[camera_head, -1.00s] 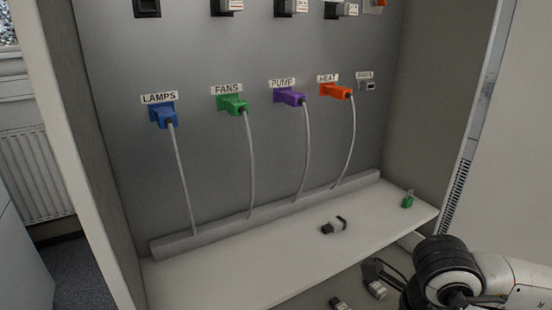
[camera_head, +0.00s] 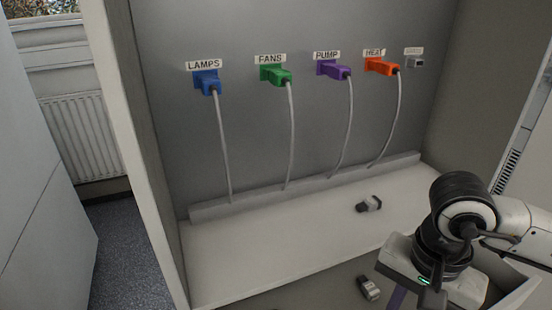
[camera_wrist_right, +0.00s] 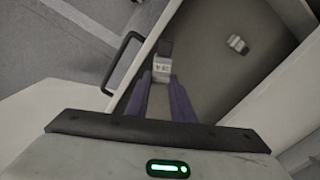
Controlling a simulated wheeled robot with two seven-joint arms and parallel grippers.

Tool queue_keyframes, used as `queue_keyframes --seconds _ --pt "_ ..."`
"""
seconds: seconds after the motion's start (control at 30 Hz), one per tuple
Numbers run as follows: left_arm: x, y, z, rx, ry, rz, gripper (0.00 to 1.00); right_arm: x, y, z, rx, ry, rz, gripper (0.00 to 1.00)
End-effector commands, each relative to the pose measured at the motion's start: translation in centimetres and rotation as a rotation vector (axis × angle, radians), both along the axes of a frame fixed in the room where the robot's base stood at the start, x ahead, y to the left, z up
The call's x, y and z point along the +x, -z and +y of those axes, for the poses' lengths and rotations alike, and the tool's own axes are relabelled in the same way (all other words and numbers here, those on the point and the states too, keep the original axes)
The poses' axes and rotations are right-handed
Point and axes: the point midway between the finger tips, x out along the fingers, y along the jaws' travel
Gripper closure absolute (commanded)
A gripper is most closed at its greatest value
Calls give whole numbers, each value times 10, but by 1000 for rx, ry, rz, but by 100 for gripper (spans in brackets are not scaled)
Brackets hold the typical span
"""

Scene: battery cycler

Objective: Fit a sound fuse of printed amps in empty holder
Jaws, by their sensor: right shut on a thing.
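My right gripper (camera_wrist_right: 160,95) is shut on a fuse (camera_wrist_right: 162,68) with a pale, printed body and a dark end; I cannot read the print surely. The fuse sits between the purple fingertips, over the open drawer. In the head view the right gripper's purple finger (camera_head: 397,297) points down, and the held fuse is hidden. A second fuse (camera_head: 368,288) lies in the drawer and also shows in the wrist view (camera_wrist_right: 238,44). A third grey and black fuse (camera_head: 369,204) lies on the white shelf (camera_head: 270,255). No fuse holder is in view. My left gripper is not in view.
Blue LAMPS (camera_head: 207,83), green FANS (camera_head: 276,75), purple PUMP (camera_head: 335,70) and orange HEAT (camera_head: 382,67) plugs hang cables down the panel to a grey duct (camera_head: 300,185). A small grey socket (camera_head: 416,63) is at right. The shelf's left half is clear.

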Motion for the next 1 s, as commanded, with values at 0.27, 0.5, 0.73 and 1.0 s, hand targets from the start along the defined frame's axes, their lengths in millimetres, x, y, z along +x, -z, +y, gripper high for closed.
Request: queue_keyframes --seconds 0.27,0.5,0.73,1.0 --pt "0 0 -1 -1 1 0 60 10 -12 6 -1 -544 -1 98" --pt "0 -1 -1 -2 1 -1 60 14 -17 8 -3 -754 -1 98" --pt "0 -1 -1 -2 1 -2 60 14 -17 8 -3 -775 -1 98" --pt "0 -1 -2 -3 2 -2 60 16 -21 15 -1 -803 -4 98"
